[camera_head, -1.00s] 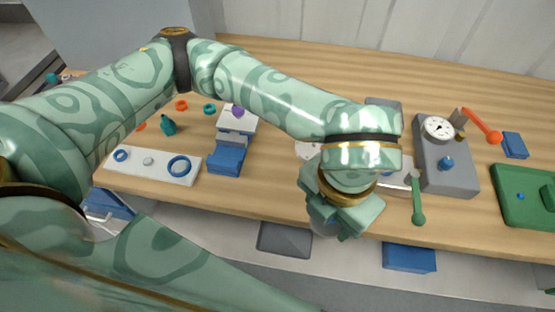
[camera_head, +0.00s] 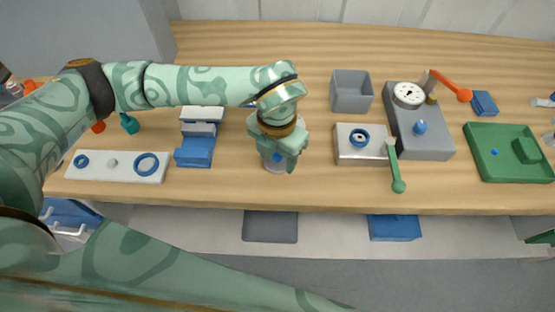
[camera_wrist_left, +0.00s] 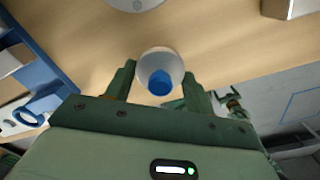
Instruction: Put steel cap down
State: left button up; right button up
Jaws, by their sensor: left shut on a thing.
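My left gripper (camera_head: 278,158) is shut on a round, pale grey piece with a blue centre, which I take for the steel cap (camera_head: 275,166). In the left wrist view the cap (camera_wrist_left: 161,66) sits between the two green fingertips (camera_wrist_left: 160,82), its blue middle facing the camera. The gripper points down near the front edge of the wooden table. The hand partly hides the cap in the head view, and I cannot tell whether it touches the table. My right gripper is not clearly seen.
A white board with blue rings (camera_head: 118,167) and a blue-and-white stand (camera_head: 194,152) are left of the gripper. To its right are a grey open box (camera_head: 352,92), a steel block (camera_head: 349,155), a grey gauge unit (camera_head: 432,145) and a green tray (camera_head: 485,172). Bare wood (camera_head: 317,180) lies between.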

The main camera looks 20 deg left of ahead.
pick_arm(q)
notch_tip(320, 180, down, 2)
jog(key=shift+f, duration=0.2)
jog(key=shift+r, duration=0.1)
pick_arm(e)
jog(key=shift+s+d+f, duration=0.1)
jog(key=shift+d+f, duration=0.05)
jog(key=shift+f, duration=0.15)
pick_arm(q)
jog(key=shift+s, duration=0.1)
pick_arm(e)
jog(key=shift+d, duration=0.1)
pick_arm(q)
jog(key=o, duration=1.1)
jog(key=shift+c, duration=0.2)
pick_arm(e)
jog(key=shift+d, duration=0.1)
pick_arm(q)
notch_tip(320, 180, up, 12)
jog(key=shift+f+p, duration=0.25)
jog(key=shift+p, duration=0.85)
jog(key=shift+r, duration=0.25)
pick_arm(e)
jog(key=shift+w+r, duration=0.2)
jog(key=shift+r, duration=0.45)
jog(key=shift+w+r, duration=0.2)
jog(key=shift+r, duration=0.4)
